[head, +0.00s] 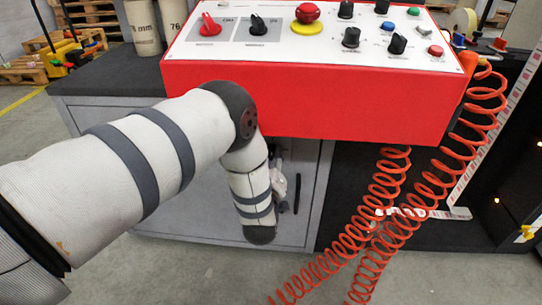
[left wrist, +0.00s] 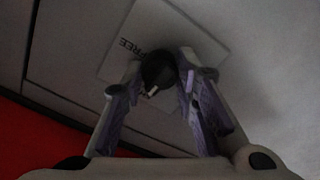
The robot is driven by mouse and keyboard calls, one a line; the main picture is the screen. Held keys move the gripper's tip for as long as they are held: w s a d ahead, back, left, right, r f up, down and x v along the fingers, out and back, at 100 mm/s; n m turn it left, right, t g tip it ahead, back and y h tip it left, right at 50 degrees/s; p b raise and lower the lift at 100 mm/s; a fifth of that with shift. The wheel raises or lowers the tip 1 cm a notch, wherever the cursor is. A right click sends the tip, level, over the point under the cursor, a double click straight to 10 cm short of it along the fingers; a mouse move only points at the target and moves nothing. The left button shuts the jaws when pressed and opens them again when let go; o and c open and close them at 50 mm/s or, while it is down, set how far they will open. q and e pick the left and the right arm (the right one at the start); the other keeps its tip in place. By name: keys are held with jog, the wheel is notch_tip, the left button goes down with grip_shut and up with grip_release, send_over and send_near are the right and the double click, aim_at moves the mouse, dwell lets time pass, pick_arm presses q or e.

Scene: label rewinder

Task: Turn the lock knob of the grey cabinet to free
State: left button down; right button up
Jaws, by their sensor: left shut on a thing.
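The grey cabinet (head: 180,190) stands below the red control box in the head view. In the left wrist view its lock knob (left wrist: 158,72) is black with a white mark on its lower side. It sits on a pale label plate (left wrist: 205,45), where the word FREE reads upside down, above and left of the knob. My left gripper (left wrist: 160,80) is shut on the knob, one finger on each side. In the head view my left arm hides the knob, and the gripper (head: 279,186) shows only in part. My right gripper is not in view.
The red control box (head: 310,100) juts out above the cabinet front, close over my left arm. Orange coiled hoses (head: 385,195) hang to the right. A dark machine part (head: 490,190) stands at the far right. The floor in front is clear.

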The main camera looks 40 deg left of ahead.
pick_arm(q)
jog(key=m+p, duration=0.1)
jog(key=m, duration=0.3)
jog(key=shift+r, duration=0.1)
jog(key=m+p, duration=0.1)
jog(key=m, duration=0.3)
jog(key=shift+m, duration=0.4)
jog(key=m, duration=0.4)
jog(key=shift+m, duration=2.1)
jog(key=c, duration=1.2)
grip_release()
jog(key=shift+c, duration=0.2)
